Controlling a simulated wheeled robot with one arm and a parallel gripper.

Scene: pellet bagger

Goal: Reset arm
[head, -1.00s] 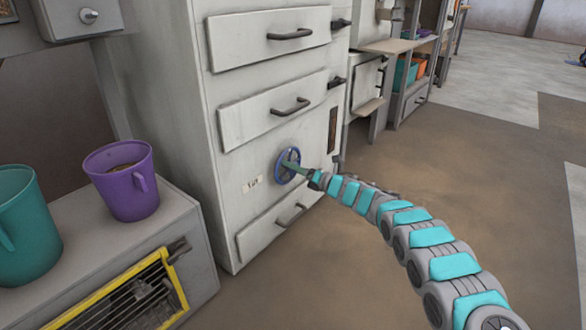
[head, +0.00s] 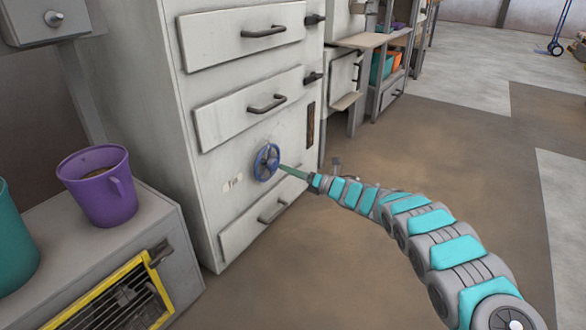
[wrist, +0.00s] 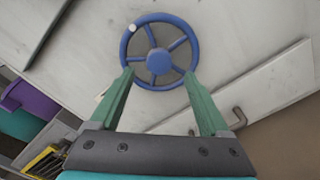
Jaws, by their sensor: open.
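My gripper (head: 287,168) is at the end of my teal and grey arm, in front of the white cabinet. In the wrist view its two green fingers (wrist: 160,85) are spread apart with nothing held between them. A blue handwheel (head: 266,162) with several spokes and a small white knob is on the cabinet front. In the wrist view the wheel (wrist: 158,58) lies just beyond the fingertips. The fingertips overlap its lower rim in that picture; I cannot tell whether they touch it.
The white cabinet (head: 205,120) has drawers with dark handles above and below the wheel. A purple mug (head: 104,195) and a teal container (head: 12,245) stand on a grey unit at left, above a yellow-framed grille (head: 125,300). Brown floor (head: 440,160) at right is open.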

